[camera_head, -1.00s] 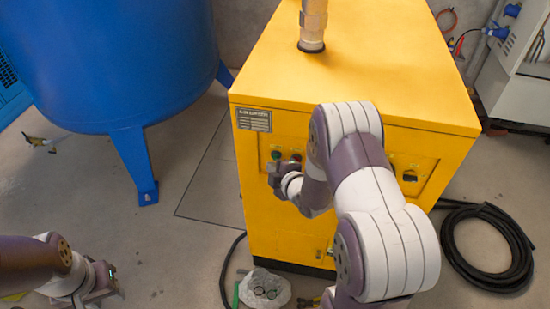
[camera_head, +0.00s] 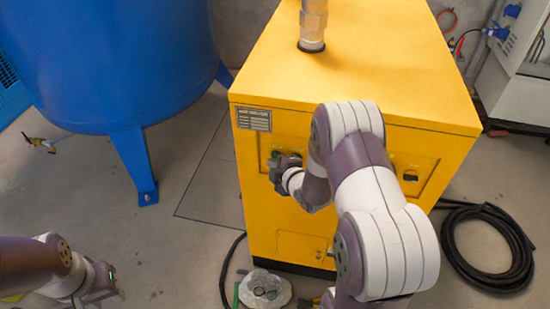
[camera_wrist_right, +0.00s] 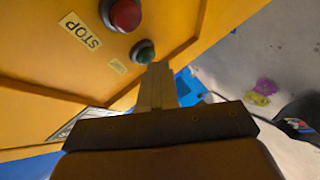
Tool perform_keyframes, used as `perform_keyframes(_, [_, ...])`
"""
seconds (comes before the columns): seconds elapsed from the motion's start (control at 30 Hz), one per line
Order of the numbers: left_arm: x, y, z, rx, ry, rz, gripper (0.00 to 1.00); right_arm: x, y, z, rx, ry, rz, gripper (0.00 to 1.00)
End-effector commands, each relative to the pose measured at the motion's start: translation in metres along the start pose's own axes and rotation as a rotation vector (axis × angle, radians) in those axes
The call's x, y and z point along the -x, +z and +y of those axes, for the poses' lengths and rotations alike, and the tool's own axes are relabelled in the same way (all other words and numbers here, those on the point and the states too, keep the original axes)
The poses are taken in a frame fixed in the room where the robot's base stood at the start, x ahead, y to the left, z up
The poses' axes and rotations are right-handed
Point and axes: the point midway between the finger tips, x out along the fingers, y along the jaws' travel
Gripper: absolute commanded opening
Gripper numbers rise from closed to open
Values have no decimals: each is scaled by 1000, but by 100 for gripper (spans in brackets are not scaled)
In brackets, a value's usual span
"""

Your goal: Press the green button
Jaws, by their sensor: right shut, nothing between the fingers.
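The green button (camera_wrist_right: 143,52) sits in a dark ring on the yellow cabinet's panel, below the red stop button (camera_wrist_right: 122,14) in the right wrist view. My right gripper (camera_wrist_right: 160,70) is shut and empty, its fingertips at the lower right edge of the green button. I cannot tell whether they touch it or whether it is pressed in. In the head view my right gripper (camera_head: 276,165) is at the panel and covers most of the button area. My left gripper (camera_head: 110,281) is low at the left, away from the cabinet; its jaw opening is unclear.
The yellow cabinet (camera_head: 400,75) fills the middle, with a pipe (camera_head: 313,22) on top. A blue tank (camera_head: 110,60) stands to its left. A coiled black hose (camera_head: 490,250) lies on the floor at the right. A clear bag (camera_head: 265,288) lies before the cabinet.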

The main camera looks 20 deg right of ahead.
Motion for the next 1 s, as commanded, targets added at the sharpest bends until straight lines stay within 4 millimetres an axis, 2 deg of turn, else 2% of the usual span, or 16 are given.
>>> perform_keyframes(0.67, [-2,0,0,0,0,0,38,-3,2,3,0,2,0,0])
perform_keyframes(1.0, [0,0,0,0,0,0,38,7,-5,-4,1,1,0,0])
